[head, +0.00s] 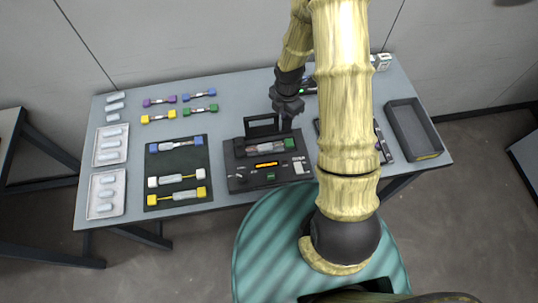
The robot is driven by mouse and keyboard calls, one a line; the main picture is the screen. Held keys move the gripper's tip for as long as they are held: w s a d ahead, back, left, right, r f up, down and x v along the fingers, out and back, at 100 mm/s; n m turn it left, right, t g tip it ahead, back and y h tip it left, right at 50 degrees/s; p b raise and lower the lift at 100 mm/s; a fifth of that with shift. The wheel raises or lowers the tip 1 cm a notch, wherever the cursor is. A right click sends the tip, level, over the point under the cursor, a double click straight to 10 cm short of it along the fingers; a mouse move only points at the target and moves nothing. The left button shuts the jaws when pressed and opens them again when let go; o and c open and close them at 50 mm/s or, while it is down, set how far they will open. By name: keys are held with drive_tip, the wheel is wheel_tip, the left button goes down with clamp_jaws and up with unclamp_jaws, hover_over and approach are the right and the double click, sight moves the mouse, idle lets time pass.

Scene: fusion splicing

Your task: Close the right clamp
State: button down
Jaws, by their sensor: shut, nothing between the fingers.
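The black fusion splicer (268,176) stands on the grey table in the head view. Its frame-like lid (262,121) stands up at the back. Between the lid and the lit orange display lies a work area with a clear and red piece (264,147). A green block (290,143) sits at its right end. The right clamp is too small and dark to pick out, and I cannot tell whether it is open or closed. My gripper (287,117) is shut and empty, just above the splicer's back right, beside the lid.
A dark mat (155,167) with blue, white and yellow-ended pieces lies left of the splicer. White trays (98,181) stand at the far left, coloured pieces (200,109) behind the mat. An empty dark tray (413,130) is at the right. My arm hides part of the table.

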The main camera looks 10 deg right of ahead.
sight(286, 130)
drive_tip(key=shift+s+f, duration=0.2)
drive_tip(key=shift+s, duration=0.55)
drive_tip(key=shift+s+f, duration=0.15)
drive_tip(key=shift+s, duration=0.6)
drive_tip(key=shift+w, duration=0.2)
drive_tip(key=shift+r, duration=0.2)
drive_tip(key=shift+w+r, duration=0.1)
drive_tip(key=shift+r, duration=0.1)
wheel_tip(286, 130, up, 7)
drive_tip(key=w+p, duration=0.1)
drive_tip(key=p, duration=0.5)
drive_tip(key=shift+f, duration=0.2)
drive_tip(key=shift+w, duration=0.15)
